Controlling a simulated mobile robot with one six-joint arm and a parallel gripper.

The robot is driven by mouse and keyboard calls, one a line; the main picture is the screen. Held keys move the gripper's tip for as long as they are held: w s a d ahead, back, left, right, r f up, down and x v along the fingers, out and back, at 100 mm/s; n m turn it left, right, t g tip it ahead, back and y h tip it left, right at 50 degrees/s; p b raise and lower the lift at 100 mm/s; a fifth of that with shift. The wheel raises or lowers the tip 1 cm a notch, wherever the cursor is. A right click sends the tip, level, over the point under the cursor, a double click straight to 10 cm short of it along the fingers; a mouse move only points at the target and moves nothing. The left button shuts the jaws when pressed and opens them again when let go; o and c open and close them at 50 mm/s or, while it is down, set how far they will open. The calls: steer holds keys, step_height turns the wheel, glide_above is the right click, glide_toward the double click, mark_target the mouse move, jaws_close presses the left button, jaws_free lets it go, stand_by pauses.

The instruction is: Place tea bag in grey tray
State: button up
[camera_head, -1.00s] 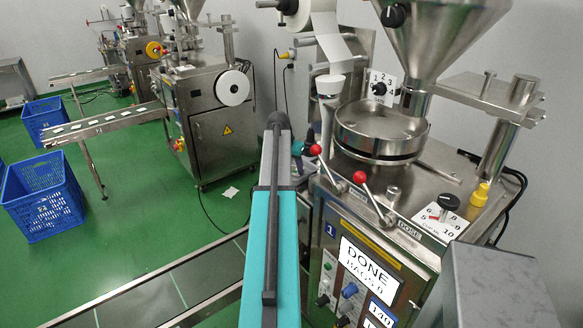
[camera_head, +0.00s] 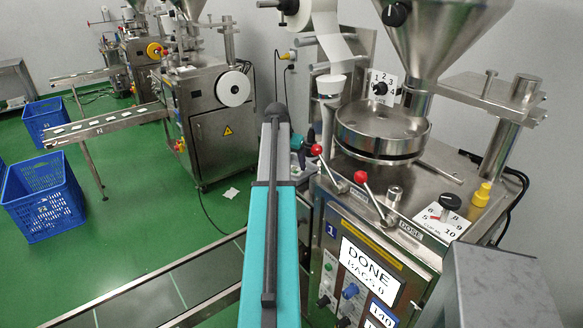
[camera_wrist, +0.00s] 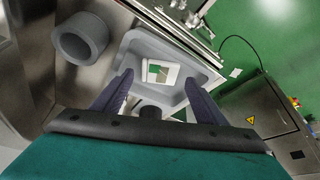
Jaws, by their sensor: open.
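In the wrist view, the grey tray (camera_wrist: 134,46) is a shallow pan with raised walls, below my gripper. A small white, roughly square piece with a green and brownish middle (camera_wrist: 151,76), which looks like the tea bag, shows inside the tray's outline. My gripper (camera_wrist: 159,78) is open, with its two dark fingers apart on either side of this piece. No finger appears to touch it. I cannot tell how high the fingers are above it. In the head view my arm hides most of the gripper and the tray.
A grey ring-shaped part (camera_wrist: 80,39) stands left of the tray. The packing machine (camera_head: 384,135) on the right has red-knobbed levers and a display reading DONE. Another machine (camera_head: 225,145) and blue crates (camera_head: 42,195) stand farther off on the green floor.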

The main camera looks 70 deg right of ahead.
steer(key=b+v, duration=0.1)
steer(key=v, duration=0.7)
steer(key=shift+r+b, duration=0.3)
steer(key=shift+w+a, duration=0.1)
stand_by(0.5)
